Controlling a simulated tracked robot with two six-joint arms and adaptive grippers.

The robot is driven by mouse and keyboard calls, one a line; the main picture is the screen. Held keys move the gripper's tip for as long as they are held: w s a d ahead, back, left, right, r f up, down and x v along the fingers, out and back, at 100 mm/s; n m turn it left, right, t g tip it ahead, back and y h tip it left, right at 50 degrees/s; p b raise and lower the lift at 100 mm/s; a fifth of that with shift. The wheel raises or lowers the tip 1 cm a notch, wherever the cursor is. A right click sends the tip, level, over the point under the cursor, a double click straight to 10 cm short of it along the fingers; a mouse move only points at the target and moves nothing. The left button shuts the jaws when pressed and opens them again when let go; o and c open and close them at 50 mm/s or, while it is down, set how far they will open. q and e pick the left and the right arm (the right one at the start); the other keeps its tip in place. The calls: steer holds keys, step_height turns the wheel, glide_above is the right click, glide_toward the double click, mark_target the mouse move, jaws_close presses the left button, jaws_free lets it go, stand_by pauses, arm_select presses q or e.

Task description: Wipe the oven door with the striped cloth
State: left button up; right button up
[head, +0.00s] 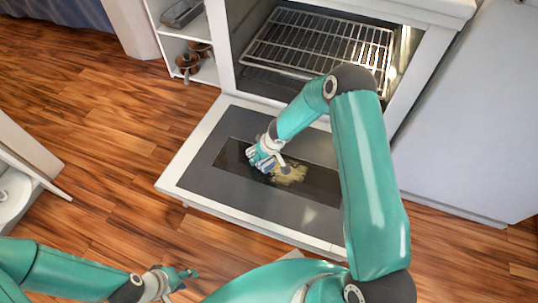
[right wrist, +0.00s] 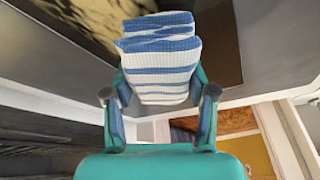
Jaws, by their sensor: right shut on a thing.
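The oven door (head: 200,172) is folded down flat, with a dark glass panel in its middle. A yellowish smear (head: 288,173) lies on the glass, and it shows at the upper left of the right wrist view (right wrist: 92,18). My right gripper (head: 262,158) is low over the glass, just left of the smear. In the right wrist view it is shut on the folded blue-and-white striped cloth (right wrist: 160,70). My left gripper (head: 183,279) is open and empty, well left of the door's front edge.
The open oven holds a wire rack (head: 320,45). White shelves with pans (head: 190,62) stand left of it, and a white cabinet front (head: 465,120) stands to the right. Another white shelf unit (head: 25,165) is at the left edge. Bare wood floor lies between.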

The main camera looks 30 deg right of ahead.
mark_target(252, 152)
steer(key=shift+w+a+r+p, duration=0.2)
steer(key=shift+w+a+p, duration=0.95)
steer(key=shift+w+p, duration=0.05)
steer(key=shift+p, duration=0.3)
steer(key=shift+w+a+f+p, duration=0.15)
steer(key=shift+w+a+p, duration=0.2)
steer(key=shift+w+p, duration=0.05)
steer(key=shift+s+a+f+b, duration=0.15)
steer(key=shift+f+b, duration=1.85)
steer(key=shift+b, duration=1)
stand_by(2.2)
